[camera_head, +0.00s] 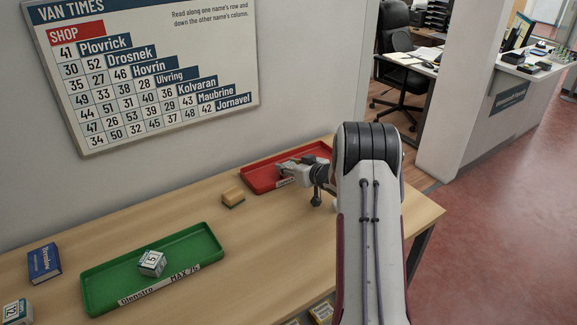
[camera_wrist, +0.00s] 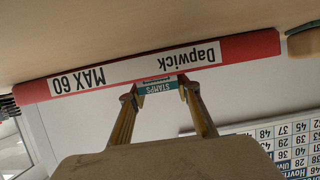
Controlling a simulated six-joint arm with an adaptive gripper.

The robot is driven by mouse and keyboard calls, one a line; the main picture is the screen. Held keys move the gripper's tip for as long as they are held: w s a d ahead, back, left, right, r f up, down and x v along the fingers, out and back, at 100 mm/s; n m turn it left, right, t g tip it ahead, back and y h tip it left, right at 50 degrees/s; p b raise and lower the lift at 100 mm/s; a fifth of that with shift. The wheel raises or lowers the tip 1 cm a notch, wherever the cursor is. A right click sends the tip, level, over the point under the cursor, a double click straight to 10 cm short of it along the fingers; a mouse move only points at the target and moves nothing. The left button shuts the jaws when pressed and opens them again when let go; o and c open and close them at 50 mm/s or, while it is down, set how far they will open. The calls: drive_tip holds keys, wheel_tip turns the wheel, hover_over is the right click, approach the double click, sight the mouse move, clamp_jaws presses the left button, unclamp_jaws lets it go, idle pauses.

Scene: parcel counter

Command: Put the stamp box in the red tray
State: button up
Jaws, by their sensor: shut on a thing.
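The red tray (camera_head: 262,185) lies at the far side of the counter, by the wall. In the wrist view its labelled front wall (camera_wrist: 240,49) reads "Dapwick MAX 60", upside down. My gripper (camera_head: 285,170) reaches over the front edge of this tray. In the wrist view my gripper (camera_wrist: 157,90) is shut on the stamp box (camera_wrist: 157,86), whose teal and white "STAMPS" face shows between the fingertips. The box shows just past the tray's front rim; I cannot tell if it touches the tray floor. In the head view I cannot make the box out.
A green tray (camera_head: 95,277) marked "Glenstro MAX 75" holds a white box (camera_head: 152,263). A small yellowish block (camera_head: 233,198) lies between the trays. A times board (camera_head: 150,75) hangs on the wall.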

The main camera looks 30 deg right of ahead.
drive_tip(key=shift+f, duration=0.15)
drive_tip(key=o, duration=1.1)
drive_tip(key=shift+o, duration=0.2)
drive_tip(key=shift+r, duration=0.2)
drive_tip(key=shift+s+r, duration=0.15)
drive_tip(key=shift+s, duration=0.25)
drive_tip(key=shift+v, duration=5.55)
